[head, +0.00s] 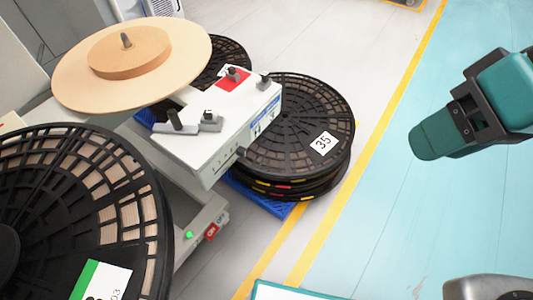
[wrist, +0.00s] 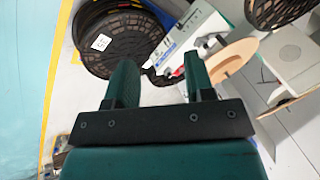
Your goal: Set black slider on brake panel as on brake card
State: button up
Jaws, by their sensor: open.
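The brake panel (head: 193,145) is a white box left of centre in the head view. I cannot tell for sure which is the black slider. A blue-and-white label (head: 265,113) is on its right side; I cannot tell whether it is the brake card. My gripper (head: 425,142) is well to the right, apart from the panel. In the wrist view my gripper (wrist: 160,82) is open and empty, with the panel (wrist: 203,22) beyond its fingertips.
Black reels, one labelled 35 (head: 323,143), are stacked on a blue pallet (head: 262,197) behind the panel. A tan disc (head: 85,75) on a spindle overhangs the panel's left. A big black reel (head: 150,220) fills the lower left.

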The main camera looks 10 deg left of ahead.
jog(key=w+a+f+m+t+y+b, duration=0.15)
jog(key=a+f+m+y+b, duration=0.35)
jog(key=f+b, duration=0.55)
jog(key=w+a+f+m+y+b, duration=0.1)
jog(key=w+a+f+m+b, duration=0.15)
jog(key=f+m+b, duration=0.55)
jog(key=m+t+y+b, duration=0.5)
jog(key=m+y+b, duration=0.1)
jog(key=m+b, duration=0.9)
send_near(245, 153)
jog(key=p+x, duration=0.3)
jog(key=x, duration=0.6)
jog(key=shift+a+f, duration=0.1)
jog(key=shift+a, duration=0.1)
jog(key=shift+c, duration=0.2)
